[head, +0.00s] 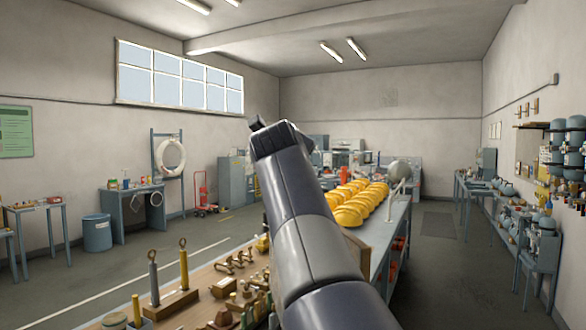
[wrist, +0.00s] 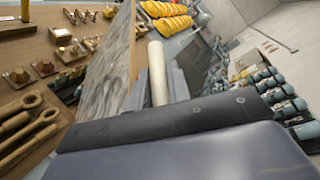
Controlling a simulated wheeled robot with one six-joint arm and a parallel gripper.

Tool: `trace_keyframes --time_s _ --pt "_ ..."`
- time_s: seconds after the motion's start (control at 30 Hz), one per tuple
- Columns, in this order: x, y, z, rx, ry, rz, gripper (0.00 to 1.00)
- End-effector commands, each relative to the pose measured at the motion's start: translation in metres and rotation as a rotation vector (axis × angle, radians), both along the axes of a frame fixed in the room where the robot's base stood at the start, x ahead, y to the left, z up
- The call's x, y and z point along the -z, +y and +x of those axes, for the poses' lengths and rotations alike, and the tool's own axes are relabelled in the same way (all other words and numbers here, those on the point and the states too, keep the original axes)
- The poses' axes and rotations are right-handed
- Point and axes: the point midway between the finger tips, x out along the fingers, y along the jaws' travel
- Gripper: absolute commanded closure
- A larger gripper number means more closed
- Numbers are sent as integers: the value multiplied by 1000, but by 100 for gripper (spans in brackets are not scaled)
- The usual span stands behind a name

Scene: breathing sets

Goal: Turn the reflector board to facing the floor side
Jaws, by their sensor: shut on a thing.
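A flat panel with a grey, streaked, shiny-looking face (wrist: 97,82) stands beside the bench top in the wrist view; I take it to be the reflector board. A brown strip runs along its right side. My gripper (wrist: 160,84) shows as grey fingers on both sides of a pale cream rod (wrist: 158,72), and is shut on it. Whether the rod is joined to the board cannot be told. In the head view a brown panel (head: 377,232) shows partly behind my arm; it may be the same board. The fingertips are hidden in the head view.
The wooden bench (head: 200,284) carries brass fittings and two upright handled tools. Yellow helmets (head: 352,205) stand in rows beyond. In the wrist view wrenches (wrist: 25,118) lie at left. Floor is open left of the bench (head: 130,268) and in the right aisle (head: 440,260).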

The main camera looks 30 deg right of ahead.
Motion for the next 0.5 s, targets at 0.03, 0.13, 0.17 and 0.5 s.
trace_keyframes --time_s 0.03,0.13,0.17,0.5 --pt "1 0 1 -2 1 1 100" --pt "0 0 1 -1 -1 1 100" --pt "0 0 1 -1 -1 1 79" --pt "0 0 0 -1 -1 0 60"
